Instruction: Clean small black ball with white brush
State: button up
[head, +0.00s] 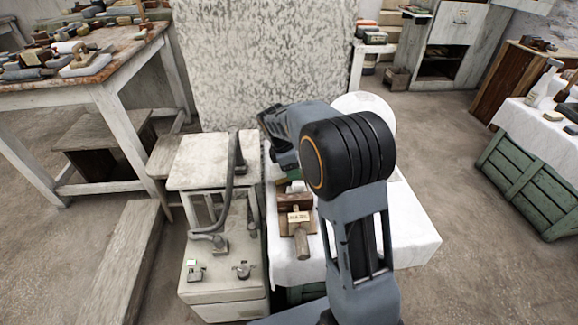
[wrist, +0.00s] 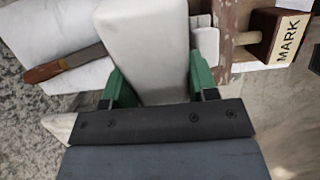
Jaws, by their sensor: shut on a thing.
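In the wrist view my gripper (wrist: 158,82) has its two green fingers closed on the sides of a smooth white block-like thing (wrist: 147,42). It may be the white brush, but no bristles show. The thing points away from the palm and runs out at the top of the picture. In the head view my own arm hides most of the gripper. I cannot make out a small black ball in either view.
A white-clothed table (head: 412,232) lies under my arm, with a wooden tool (head: 299,220) on it. The wrist view shows a scraper (wrist: 65,63) and a block marked MARK (wrist: 284,37). Left stands a grey-white cabinet (head: 222,275); right, a green crate (head: 527,183).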

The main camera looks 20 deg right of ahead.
aim_at(278, 168)
jog(key=shift+w+a+f+p, duration=0.1)
jog(key=shift+a+f+p, duration=0.1)
jog(key=shift+a, duration=0.45)
jog(key=shift+w+a+f+p, duration=0.15)
jog(key=shift+a+f, duration=0.1)
jog(key=shift+a, duration=0.4)
jog(key=shift+w+a+f+p, duration=0.1)
jog(key=shift+a+f+p, duration=0.1)
jog(key=shift+a, duration=0.45)
jog(key=shift+d, duration=0.1)
jog(key=shift+s+d+r+p, duration=0.2)
jog(key=shift+d+p, duration=0.1)
jog(key=shift+d, duration=0.3)
jog(key=shift+s+d+r+p, duration=0.15)
jog(key=shift+d+p, duration=0.2)
jog(key=shift+d, duration=0.3)
jog(key=shift+s+d+r+p, duration=0.1)
jog(key=shift+d+r+p, duration=0.15)
jog(key=shift+d, duration=0.5)
jog(key=shift+f, duration=0.1)
jog(key=shift+w+a+f+p, duration=0.15)
jog(key=shift+a+f, duration=0.05)
jog(key=shift+a, duration=0.5)
jog(key=shift+w+a+f+p, duration=0.1)
jog(key=shift+a+f+p, duration=0.1)
jog(key=shift+a, duration=0.5)
jog(key=shift+w+a+f+p, duration=0.15)
jog(key=shift+a+f, duration=0.05)
jog(key=shift+a, duration=0.5)
